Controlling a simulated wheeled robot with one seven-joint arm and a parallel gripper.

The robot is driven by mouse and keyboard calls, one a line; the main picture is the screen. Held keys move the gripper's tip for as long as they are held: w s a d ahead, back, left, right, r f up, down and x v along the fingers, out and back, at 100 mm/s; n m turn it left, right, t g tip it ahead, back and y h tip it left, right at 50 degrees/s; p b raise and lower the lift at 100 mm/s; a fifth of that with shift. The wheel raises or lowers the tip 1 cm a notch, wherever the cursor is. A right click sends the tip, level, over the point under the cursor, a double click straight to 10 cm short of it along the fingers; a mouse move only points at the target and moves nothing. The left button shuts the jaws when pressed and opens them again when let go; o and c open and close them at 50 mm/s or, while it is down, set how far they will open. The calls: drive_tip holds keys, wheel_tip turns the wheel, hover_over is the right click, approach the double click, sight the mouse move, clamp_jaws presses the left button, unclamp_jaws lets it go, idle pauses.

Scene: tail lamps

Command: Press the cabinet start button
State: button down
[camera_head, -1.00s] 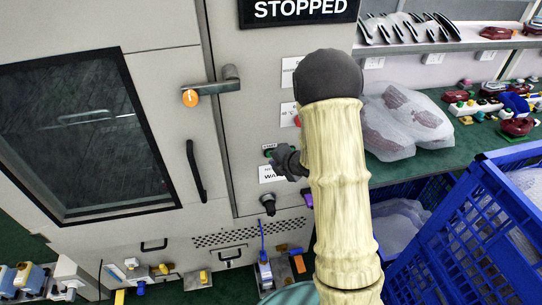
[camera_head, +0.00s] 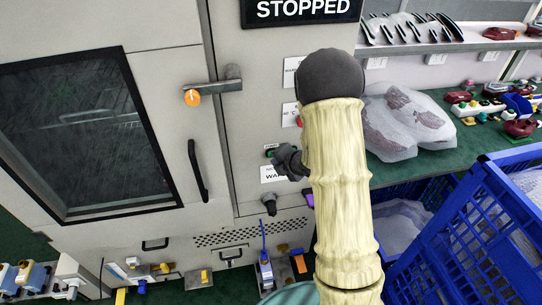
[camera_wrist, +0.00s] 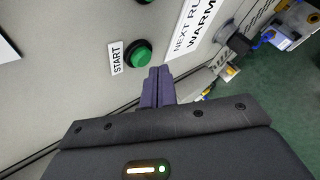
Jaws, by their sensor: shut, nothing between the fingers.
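The cabinet (camera_head: 165,60) is light grey and fills the left and middle of the head view. Its green start button (camera_wrist: 138,54) sits in a black ring beside a white START label (camera_wrist: 116,57) in the wrist view. In the head view the button (camera_head: 268,153) shows as a small green spot just left of my gripper (camera_head: 282,158). My gripper (camera_wrist: 157,75) is shut and empty, its dark fingertips close to the lower right edge of the button in the wrist view. I cannot tell whether they touch it.
A STOPPED sign (camera_head: 302,10) is on the cabinet. An orange-tagged handle (camera_head: 212,88) is left of my arm. A black knob (camera_head: 269,203) is below the button. A blue crate (camera_head: 470,225) and a green bench (camera_head: 430,150) with bagged parts stand at right.

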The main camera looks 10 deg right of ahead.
drive_tip(key=shift+s, duration=0.1)
drive_tip(key=shift+a, duration=0.1)
idle(0.5)
drive_tip(key=shift+w, duration=0.55)
drive_tip(key=shift+w, duration=0.4)
idle(0.5)
idle(0.4)
drive_tip(key=shift+s+b, duration=0.65)
drive_tip(key=shift+s, duration=0.25)
